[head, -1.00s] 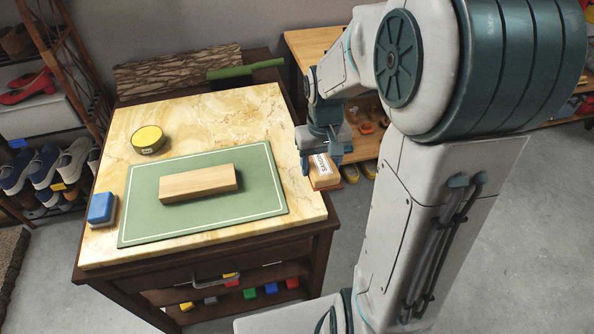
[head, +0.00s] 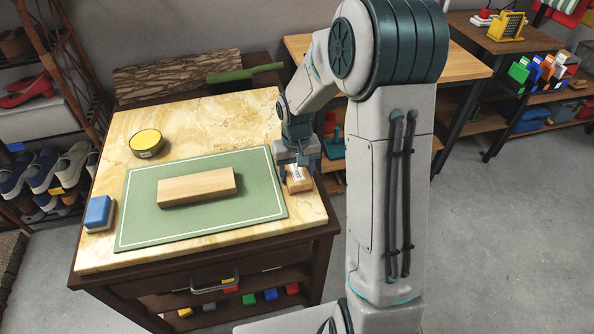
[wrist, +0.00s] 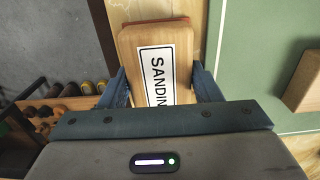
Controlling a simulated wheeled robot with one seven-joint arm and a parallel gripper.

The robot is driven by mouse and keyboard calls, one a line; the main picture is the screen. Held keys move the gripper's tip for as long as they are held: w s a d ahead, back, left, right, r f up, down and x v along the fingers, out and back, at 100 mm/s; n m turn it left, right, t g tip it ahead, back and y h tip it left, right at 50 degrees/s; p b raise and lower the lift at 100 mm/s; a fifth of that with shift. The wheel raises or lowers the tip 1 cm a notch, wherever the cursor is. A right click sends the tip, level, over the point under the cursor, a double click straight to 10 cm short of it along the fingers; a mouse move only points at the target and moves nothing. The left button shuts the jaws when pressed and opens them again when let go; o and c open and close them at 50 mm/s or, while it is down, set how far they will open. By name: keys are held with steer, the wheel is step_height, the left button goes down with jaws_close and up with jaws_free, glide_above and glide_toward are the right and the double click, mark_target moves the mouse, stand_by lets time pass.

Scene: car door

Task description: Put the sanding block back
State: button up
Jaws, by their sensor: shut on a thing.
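The sanding block (head: 298,180) is a wooden block with a white label. In the wrist view the block (wrist: 157,64) shows part of a word, "SANDIN", and a thin reddish edge at its far end. My gripper (head: 298,170) is shut on it, with a blue finger on each side; the wrist view shows the fingers (wrist: 160,84) as well. The block is at the right edge of the marble-topped table (head: 215,121), just right of the green mat (head: 262,196). I cannot tell whether it touches the tabletop.
A plain wooden bar (head: 197,188) lies on the mat. A blue block (head: 99,212) sits at the table's left edge, and a round yellow-topped tin (head: 146,143) stands behind the mat. A shelf (head: 548,97) with coloured boxes stands far right.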

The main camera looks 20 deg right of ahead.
mark_target(296, 170)
steer(key=o, duration=0.7)
steer(key=shift+f, duration=0.1)
step_height(296, 170, up, 11)
steer(key=p, duration=0.2)
steer(key=shift+s+r+t, duration=0.35)
steer(key=shift+s+r, duration=0.6)
steer(key=shift+s, duration=2.45)
steer(key=shift+s+r+t, duration=0.3)
steer(key=shift+s+r, duration=0.6)
steer(key=shift+s, duration=2.55)
steer(key=shift+s+r+t, duration=0.35)
steer(key=shift+s+r, duration=0.6)
steer(key=shift+s, duration=2.45)
